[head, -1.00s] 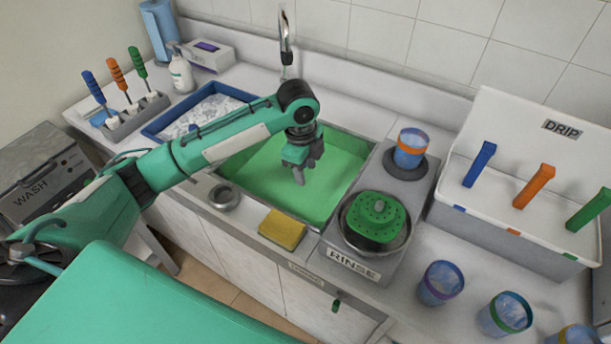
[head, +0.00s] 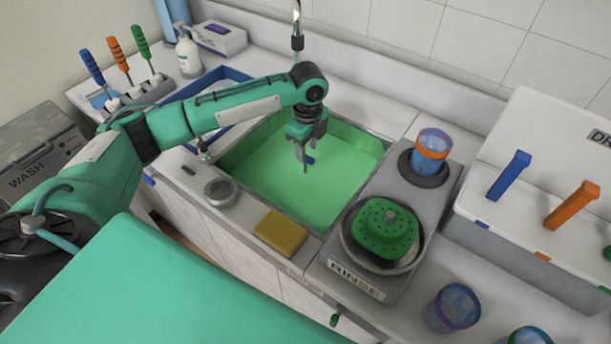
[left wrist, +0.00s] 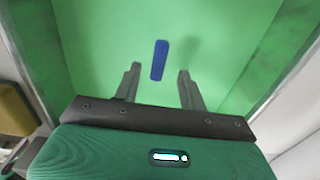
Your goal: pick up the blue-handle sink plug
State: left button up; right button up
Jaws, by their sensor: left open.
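My left gripper (head: 304,158) points down over the sink. In the left wrist view its fingers (left wrist: 158,70) are apart with nothing held. I cannot tell how high the fingertips are above the handle. The plug's base is not visible. My right gripper is not in view.
The sink rim and tap (head: 297,30) bound the space. A yellow sponge (head: 281,232) and a metal ring-shaped piece (head: 221,192) lie along the front edge. The rinse station (head: 358,281) with a green perforated piece (head: 386,228) and a cup (head: 432,150) stand right.

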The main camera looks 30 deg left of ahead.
aim_at(305, 173)
pick_arm(q)
jog(key=shift+f, duration=0.3)
jog(key=f, duration=0.2)
jog(key=f+p, duration=0.1)
jog(key=shift+s+a+f, duration=0.1)
jog(key=shift+a+f, duration=0.2)
jog(key=shift+f, duration=0.55)
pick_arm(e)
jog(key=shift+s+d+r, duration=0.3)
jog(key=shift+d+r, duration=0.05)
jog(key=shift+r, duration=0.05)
pick_arm(q)
jog(key=c, duration=0.3)
grip_shut()
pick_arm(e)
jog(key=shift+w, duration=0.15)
